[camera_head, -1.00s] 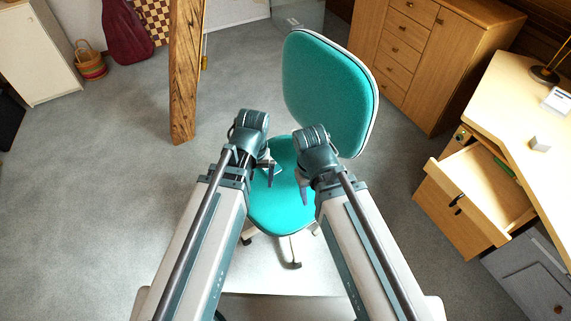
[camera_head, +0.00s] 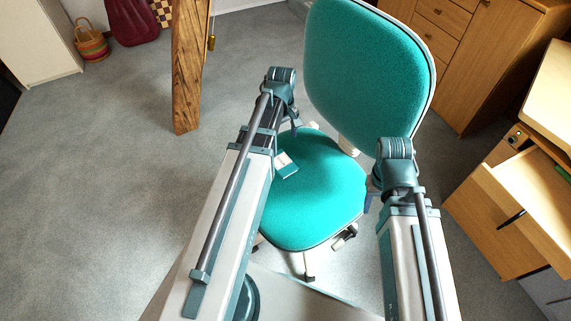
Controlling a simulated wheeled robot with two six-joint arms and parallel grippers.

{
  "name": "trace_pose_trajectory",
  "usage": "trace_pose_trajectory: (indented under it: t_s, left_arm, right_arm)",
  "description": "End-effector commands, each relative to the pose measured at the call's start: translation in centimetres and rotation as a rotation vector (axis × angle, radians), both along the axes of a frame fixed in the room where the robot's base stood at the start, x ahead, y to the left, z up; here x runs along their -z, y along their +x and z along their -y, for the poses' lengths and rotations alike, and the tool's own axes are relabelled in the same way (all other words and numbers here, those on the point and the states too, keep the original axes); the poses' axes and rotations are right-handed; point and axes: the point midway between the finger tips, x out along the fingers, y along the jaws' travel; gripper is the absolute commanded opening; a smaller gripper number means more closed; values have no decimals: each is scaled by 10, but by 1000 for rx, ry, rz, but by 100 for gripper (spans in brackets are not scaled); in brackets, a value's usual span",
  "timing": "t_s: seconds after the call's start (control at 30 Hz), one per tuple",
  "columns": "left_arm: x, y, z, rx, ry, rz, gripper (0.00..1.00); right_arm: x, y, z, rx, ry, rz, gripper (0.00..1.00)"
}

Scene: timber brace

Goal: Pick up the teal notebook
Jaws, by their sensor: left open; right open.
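The teal notebook (camera_head: 287,172) appears as a small teal item with a white patch, lying on the left part of the teal chair seat (camera_head: 318,200). My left arm partly covers that side of the seat. My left gripper (camera_head: 301,126) is above the back left of the seat, just beyond the notebook in the picture and apart from it; it is open and empty. My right gripper (camera_head: 370,192) is at the right edge of the seat, away from the notebook, open and empty; its fingers are mostly hidden by its wrist.
The chair's tall teal backrest (camera_head: 365,75) stands behind the seat. A wooden post (camera_head: 187,70) rises at the left. A desk with an open drawer (camera_head: 525,195) is at the right, and a wooden cabinet (camera_head: 490,60) is behind. Grey floor (camera_head: 120,180) is clear at the left.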

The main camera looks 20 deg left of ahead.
Motion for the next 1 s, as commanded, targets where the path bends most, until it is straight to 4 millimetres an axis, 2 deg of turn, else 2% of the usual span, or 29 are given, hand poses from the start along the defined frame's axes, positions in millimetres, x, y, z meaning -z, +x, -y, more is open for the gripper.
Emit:
trace_pose_trajectory:
  t_s: [0.6,1.0]
  left_arm:
    - [81,1,0,3,0,0,100]
    - [89,2,0,3,0,0,100]
  right_arm:
    - [81,1,1,-1,-5,2,50]
    - [89,1,1,-2,-8,2,50]
